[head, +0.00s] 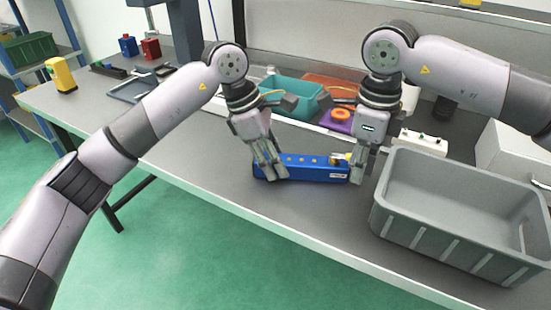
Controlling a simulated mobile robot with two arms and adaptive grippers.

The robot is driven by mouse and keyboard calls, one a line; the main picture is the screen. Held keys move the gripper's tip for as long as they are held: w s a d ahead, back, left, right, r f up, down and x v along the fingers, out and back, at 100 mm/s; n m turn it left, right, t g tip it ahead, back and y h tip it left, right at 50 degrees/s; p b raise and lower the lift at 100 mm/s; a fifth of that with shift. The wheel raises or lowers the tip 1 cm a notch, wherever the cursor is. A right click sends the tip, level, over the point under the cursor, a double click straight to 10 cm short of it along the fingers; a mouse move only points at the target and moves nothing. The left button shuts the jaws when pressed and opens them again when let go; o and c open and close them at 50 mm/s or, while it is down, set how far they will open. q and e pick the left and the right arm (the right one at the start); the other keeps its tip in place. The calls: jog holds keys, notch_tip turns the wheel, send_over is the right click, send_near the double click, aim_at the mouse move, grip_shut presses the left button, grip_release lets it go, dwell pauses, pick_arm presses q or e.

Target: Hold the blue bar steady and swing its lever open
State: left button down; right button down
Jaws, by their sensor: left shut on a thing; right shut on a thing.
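The blue bar (310,171) lies flat on the grey workbench, with small yellow studs along its top and a white label near its right end. My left gripper (270,172) points down and is shut on the left part of the blue bar. The yellowish lever (340,157) sits at the bar's right end. My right gripper (357,172) points down at that end and is shut on the lever; its fingers partly hide it. How far the lever is swung I cannot tell.
A large grey crate (383,203) stands close to the right of my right gripper. Behind are a teal bin (290,88), a purple block with an orange ring (341,115) and a white block (424,142). The bench front is clear.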

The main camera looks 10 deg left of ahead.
notch_tip(320, 180, up, 6)
jog(key=s, duration=0.1)
jog(key=shift+a+r, duration=0.2)
jog(key=shift+a, duration=0.15)
dwell(0.5)
pick_arm(q)
jog(key=c, duration=1.1)
grip_release()
jog(key=shift+o, duration=0.2)
jog(key=shift+r, duration=0.1)
